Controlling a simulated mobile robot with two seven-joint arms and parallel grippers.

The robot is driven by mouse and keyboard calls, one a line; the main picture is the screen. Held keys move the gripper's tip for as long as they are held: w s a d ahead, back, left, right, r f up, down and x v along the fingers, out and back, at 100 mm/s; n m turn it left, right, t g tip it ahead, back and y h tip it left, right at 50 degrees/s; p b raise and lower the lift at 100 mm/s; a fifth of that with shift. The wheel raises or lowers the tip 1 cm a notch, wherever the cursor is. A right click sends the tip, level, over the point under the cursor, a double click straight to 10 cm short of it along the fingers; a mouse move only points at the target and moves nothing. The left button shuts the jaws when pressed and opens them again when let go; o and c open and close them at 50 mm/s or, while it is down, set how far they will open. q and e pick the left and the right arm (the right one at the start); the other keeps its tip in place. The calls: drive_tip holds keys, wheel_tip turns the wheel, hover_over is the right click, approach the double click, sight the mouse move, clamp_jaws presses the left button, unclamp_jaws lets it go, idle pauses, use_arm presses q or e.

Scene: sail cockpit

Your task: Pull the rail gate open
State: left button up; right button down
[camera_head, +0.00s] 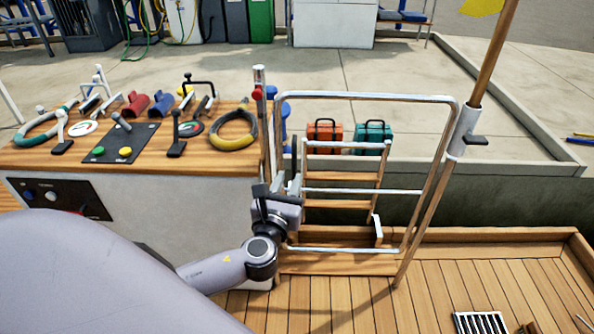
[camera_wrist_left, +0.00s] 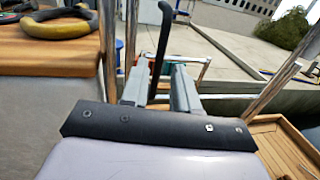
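The rail gate (camera_head: 365,97) is a chrome tube frame at the middle of the head view. It stands across a wooden ladder, between a chrome post (camera_head: 260,76) on the left and a wooden pole on the right. A black upright handle (camera_wrist_left: 161,45) shows in the left wrist view, near the gate's left side. My left gripper (camera_head: 289,183) is at the gate's lower left side. In the left wrist view its two grey fingers (camera_wrist_left: 160,88) are apart, with the black handle between them. Whether a finger touches the handle is unclear. My right gripper is out of view.
A wooden-topped console (camera_head: 200,160) with levers and a yellow-black ring (camera_head: 232,131) stands left of the gate. A wooden pole (camera_head: 492,60) rises at right. Orange (camera_head: 325,131) and teal (camera_head: 373,133) boxes sit behind. The plank deck (camera_head: 480,290) is mostly clear, with a grate.

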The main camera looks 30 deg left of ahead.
sight(294, 168)
use_arm(q)
drive_tip(key=shift+b+x, duration=0.7)
drive_tip(key=shift+x, duration=2.35)
clamp_jaws()
